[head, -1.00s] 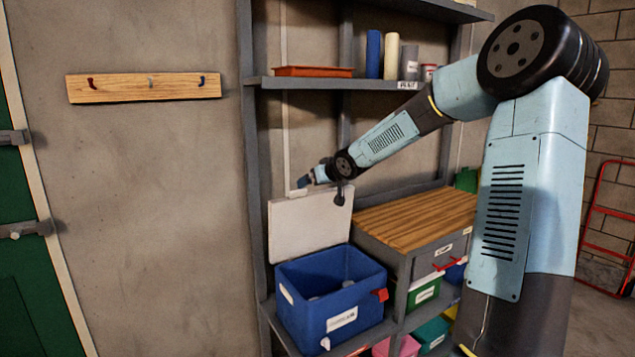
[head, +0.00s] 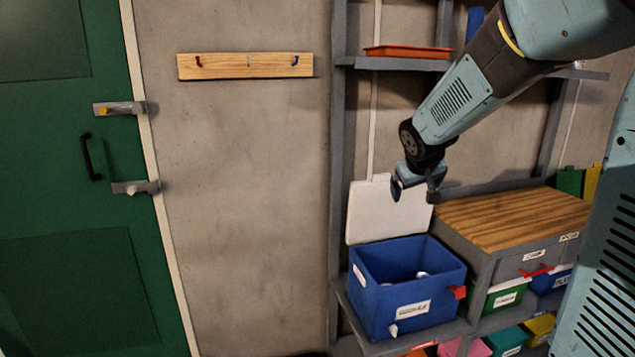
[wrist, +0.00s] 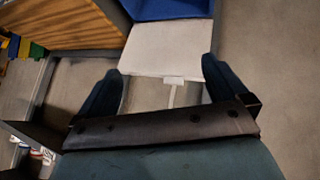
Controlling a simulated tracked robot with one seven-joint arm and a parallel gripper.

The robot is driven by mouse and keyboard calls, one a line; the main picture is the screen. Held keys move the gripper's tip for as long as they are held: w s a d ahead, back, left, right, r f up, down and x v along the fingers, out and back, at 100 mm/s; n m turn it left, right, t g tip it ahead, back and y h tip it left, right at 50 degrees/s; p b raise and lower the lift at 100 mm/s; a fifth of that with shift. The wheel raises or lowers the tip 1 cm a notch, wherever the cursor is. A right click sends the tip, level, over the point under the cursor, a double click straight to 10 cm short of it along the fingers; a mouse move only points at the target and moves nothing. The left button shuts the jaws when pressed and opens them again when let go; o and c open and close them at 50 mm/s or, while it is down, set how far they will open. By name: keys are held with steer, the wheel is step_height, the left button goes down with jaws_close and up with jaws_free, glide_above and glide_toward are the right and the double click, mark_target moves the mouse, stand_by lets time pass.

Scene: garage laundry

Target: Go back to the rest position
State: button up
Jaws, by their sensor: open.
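My gripper (head: 415,192) is open and empty in the head view, in front of the raised white lid (head: 372,216) and above the blue bin (head: 408,315). In the wrist view the two dark fingers of my gripper (wrist: 160,92) stand wide apart with nothing between them. The white lid (wrist: 165,50) and an edge of the blue bin (wrist: 165,9) show beyond the fingers. In the head view the bin is open on the shelf, with a red latch on its right side and small pale items inside.
A wooden-topped drawer unit (head: 510,220) stands right of the bin. An upper shelf (head: 400,64) with an orange tray (head: 408,51) is above. A hook board (head: 245,65) hangs on the wall, left of the shelving. A green door (head: 75,200) is at far left.

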steer(key=s+r+m+g+y, duration=0.2)
steer(key=s, duration=2.6)
steer(key=shift+s+a, duration=0.2)
steer(key=shift+s, duration=0.2)
steer(key=shift+c, duration=0.3)
